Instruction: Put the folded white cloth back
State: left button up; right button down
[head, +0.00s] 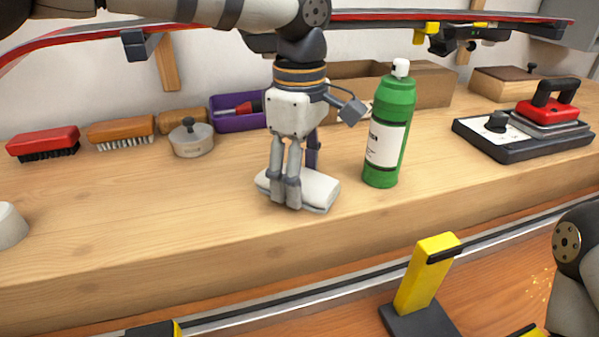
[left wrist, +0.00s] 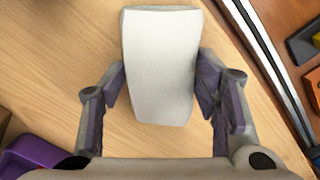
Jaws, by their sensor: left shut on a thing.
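The folded white cloth (head: 320,189) lies on the wooden bench in the middle of the head view, left of the green spray can. My left gripper (head: 290,190) comes down over it from above and is shut on it, hiding part of its middle. In the left wrist view the cloth (left wrist: 160,50) is a pale rounded block between the two fingers of the left gripper (left wrist: 160,88). It appears to rest on the bench; I see no clear gap beneath it. My right gripper is not in view.
The green spray can (head: 384,140) stands close to the cloth's right. A round weight (head: 191,140), brushes (head: 43,143) and a purple bin (head: 228,114) are behind and left. An iron on a dark base (head: 520,130) is at right. Bench left of the cloth is clear.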

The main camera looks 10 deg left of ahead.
pick_arm(q)
jog(key=shift+s, duration=0.1)
jog(key=o, duration=1.1)
jog(key=shift+f, duration=0.1)
notch_tip(320, 180, up, 12)
jog(key=shift+r, duration=0.2)
jog(key=shift+f, duration=0.1)
